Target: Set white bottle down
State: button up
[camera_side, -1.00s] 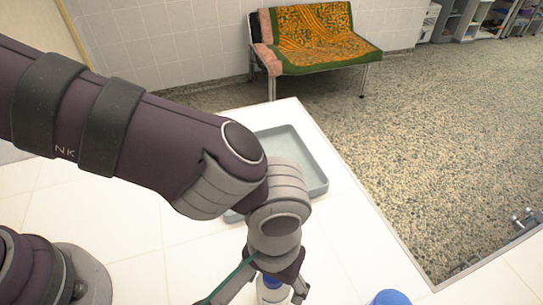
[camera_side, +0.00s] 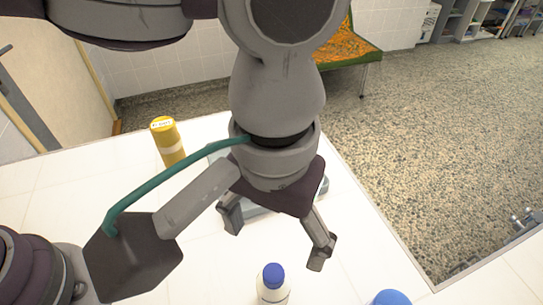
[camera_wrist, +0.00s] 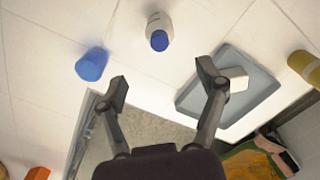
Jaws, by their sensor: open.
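The white bottle (camera_side: 272,291) with a blue cap stands upright on the white tabletop, at the bottom edge of the side view, where its base is cut off. In the wrist view the white bottle (camera_wrist: 160,24) shows at the top middle, cap towards the camera. My gripper (camera_side: 275,234) is open and empty, its fingers spread, above the table and apart from the bottle. In the wrist view my gripper's fingertips (camera_wrist: 165,84) have a clear gap between them, with the bottle beyond.
A blue object (camera_wrist: 92,64) stands near the bottle, partly cut off in the side view (camera_side: 390,298). A grey tray (camera_wrist: 250,101) holds a pale block (camera_wrist: 236,77). A yellow container (camera_side: 168,141) stands farther back. An orange object (camera_wrist: 38,173) shows at the wrist view's lower left.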

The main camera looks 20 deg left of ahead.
jog(key=w+a+r+t+h, duration=0.1)
jog(key=w+a+r, duration=0.15)
jog(key=a, duration=0.55)
jog(key=w+a+r+t, duration=0.2)
jog(key=a+r, duration=0.2)
jog(key=a, duration=0.4)
jog(key=s+a+f+t+y, duration=0.1)
jog(key=s+a, duration=0.3)
jog(key=a, duration=0.6)
jog(key=shift+s+a+f+t, duration=0.15)
jog(key=shift+a+f+t, duration=0.15)
jog(key=shift+t, duration=0.5)
